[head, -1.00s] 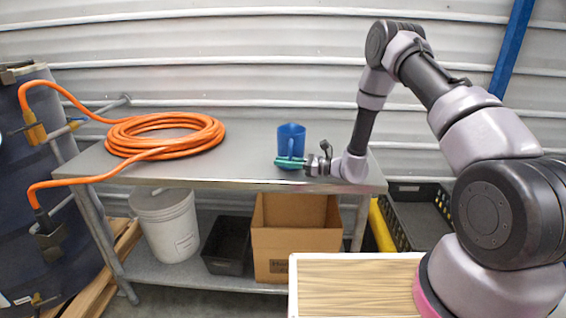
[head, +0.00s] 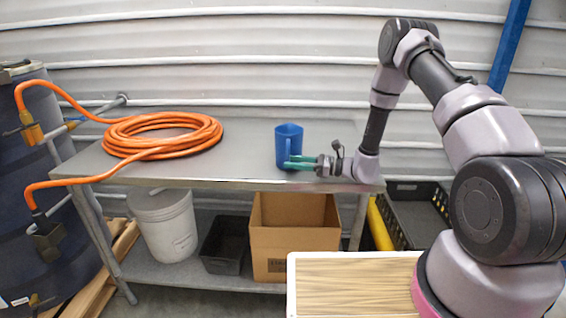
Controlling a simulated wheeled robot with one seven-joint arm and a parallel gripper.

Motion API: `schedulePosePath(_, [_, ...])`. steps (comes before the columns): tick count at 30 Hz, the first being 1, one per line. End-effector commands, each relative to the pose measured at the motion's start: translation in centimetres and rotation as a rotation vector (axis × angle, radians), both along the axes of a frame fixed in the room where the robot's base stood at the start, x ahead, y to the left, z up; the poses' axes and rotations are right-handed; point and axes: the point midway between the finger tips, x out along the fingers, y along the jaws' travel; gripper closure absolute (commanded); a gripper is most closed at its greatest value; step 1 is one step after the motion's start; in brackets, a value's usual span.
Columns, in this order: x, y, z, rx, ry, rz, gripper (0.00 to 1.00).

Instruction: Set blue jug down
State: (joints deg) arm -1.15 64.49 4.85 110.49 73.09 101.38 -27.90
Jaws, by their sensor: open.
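The blue jug (head: 289,143) stands upright on the steel table (head: 248,170), right of its middle and near the front edge. Its handle is on the side toward me. My gripper (head: 293,162) has green fingers and comes in from the right, level, low beside the jug. The fingers are open, with a gap between them, and their tips still overlap the lower part of the jug and its handle in the picture. I cannot tell whether a fingertip touches the jug.
A coiled orange hose (head: 165,135) lies on the table's left half and runs off to a dark drum (head: 40,180). Below are a white bucket (head: 164,225), a black bin (head: 223,245) and a cardboard box (head: 294,235). The tabletop between hose and jug is clear.

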Motion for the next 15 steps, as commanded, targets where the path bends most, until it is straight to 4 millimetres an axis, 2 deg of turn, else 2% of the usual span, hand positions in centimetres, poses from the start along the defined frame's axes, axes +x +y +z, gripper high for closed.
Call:
schedulePosePath(1, [-0.2,-1.3,0.0,0.0,0.002,-0.005,0.54])
schedulePosePath(6, [-0.9,-4.7,0.0,0.0,0.0,-0.004,0.54])
schedulePosePath(12, [-1.4,-7.1,0.0,-0.001,0.0,-0.002,0.54])
schedulePosePath(15, [-1.6,-7.5,0.0,0.0,0.0,0.0,0.54])
